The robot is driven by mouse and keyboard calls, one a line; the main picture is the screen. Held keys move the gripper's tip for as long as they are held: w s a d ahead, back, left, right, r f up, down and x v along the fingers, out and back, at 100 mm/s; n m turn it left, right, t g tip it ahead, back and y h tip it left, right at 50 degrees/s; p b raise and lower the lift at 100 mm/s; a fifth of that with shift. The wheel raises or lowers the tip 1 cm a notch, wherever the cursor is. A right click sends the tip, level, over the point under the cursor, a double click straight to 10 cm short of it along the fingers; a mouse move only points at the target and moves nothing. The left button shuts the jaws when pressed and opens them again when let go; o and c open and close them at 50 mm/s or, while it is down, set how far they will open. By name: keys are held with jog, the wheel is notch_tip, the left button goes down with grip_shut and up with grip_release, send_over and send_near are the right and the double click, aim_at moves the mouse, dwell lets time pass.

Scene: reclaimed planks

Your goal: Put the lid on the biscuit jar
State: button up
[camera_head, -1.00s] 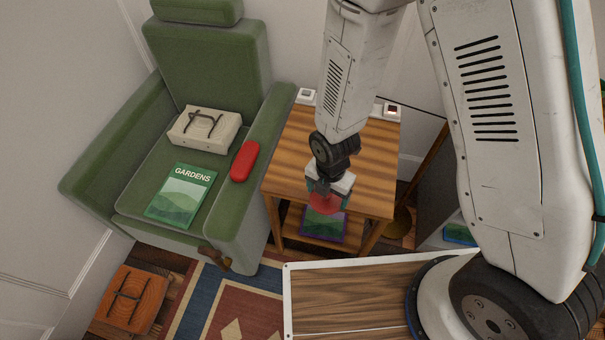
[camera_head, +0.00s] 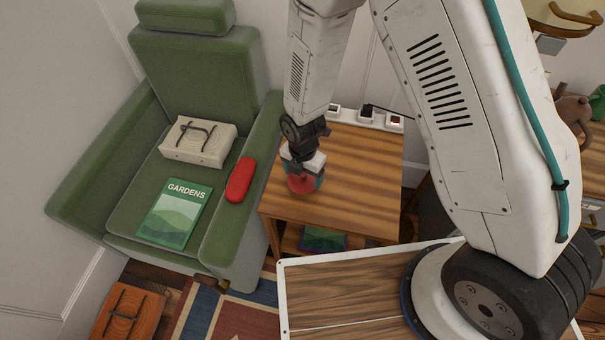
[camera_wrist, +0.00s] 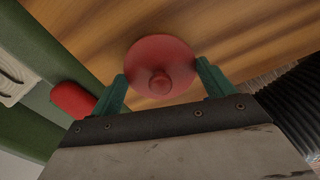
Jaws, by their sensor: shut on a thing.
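My gripper (camera_head: 303,178) is shut on a round red lid (camera_head: 302,185), over the left part of the wooden side table (camera_head: 350,185). In the wrist view the lid (camera_wrist: 150,52) lies between the green fingertips (camera_wrist: 160,80), which meet its rim on both sides. Its round knob points toward the wrist camera. The lid appears above the tabletop; the exact gap is hard to tell. I cannot make out a biscuit jar in either view.
A green armchair (camera_head: 195,65) stands left of the table, bearing a "GARDENS" magazine (camera_head: 175,215), a cream box (camera_head: 198,142) and a red case (camera_head: 240,180). A white socket strip (camera_head: 365,117) lies along the table's back edge. Most of the tabletop is clear.

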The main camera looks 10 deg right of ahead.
aim_at(304, 174)
jog(key=shift+s+a+f, duration=0.1)
jog(key=shift+f, duration=0.35)
jog(key=shift+s+a+f, duration=0.1)
jog(key=shift+f, duration=0.3)
jog(key=shift+w+d+f, duration=0.1)
jog(key=shift+d+f, duration=0.1)
jog(key=shift+f, duration=0.1)
jog(key=shift+d, duration=0.1)
jog(key=shift+f, duration=0.15)
jog(key=o, duration=0.9)
notch_tip(304, 174, up, 13)
jog(key=shift+f, duration=0.2)
